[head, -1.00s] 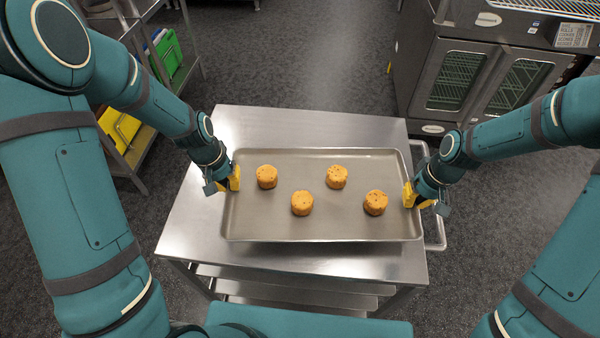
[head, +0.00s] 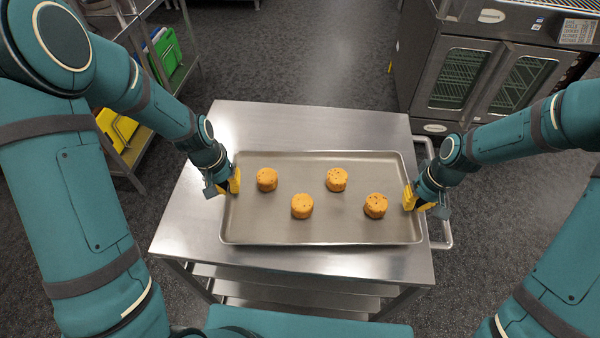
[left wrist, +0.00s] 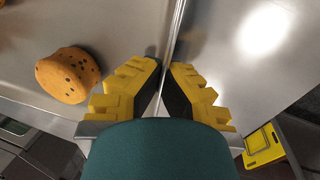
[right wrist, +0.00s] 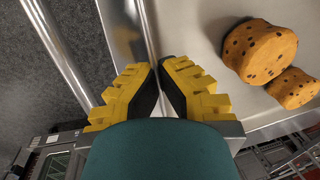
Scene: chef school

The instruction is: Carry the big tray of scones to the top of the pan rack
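The big metal tray (head: 320,225) lies level over the steel top of a rack (head: 285,122), with several round scones (head: 302,206) spread on it. I cannot tell whether its underside touches the rack top. My left gripper (head: 232,182) is shut on the tray's left rim; the left wrist view shows its yellow fingers (left wrist: 165,75) on both sides of the rim, near a scone (left wrist: 68,75). My right gripper (head: 410,198) is shut on the right rim; the right wrist view shows its fingers (right wrist: 159,75) closed on it, with two scones (right wrist: 259,51) nearby.
The rack has lower shelves (head: 290,290) and a side handle (head: 444,235). An oven (head: 485,75) stands at back right. A shelf with green (head: 167,55) and yellow (head: 116,125) boards stands at left. Bare rack top shows around the tray.

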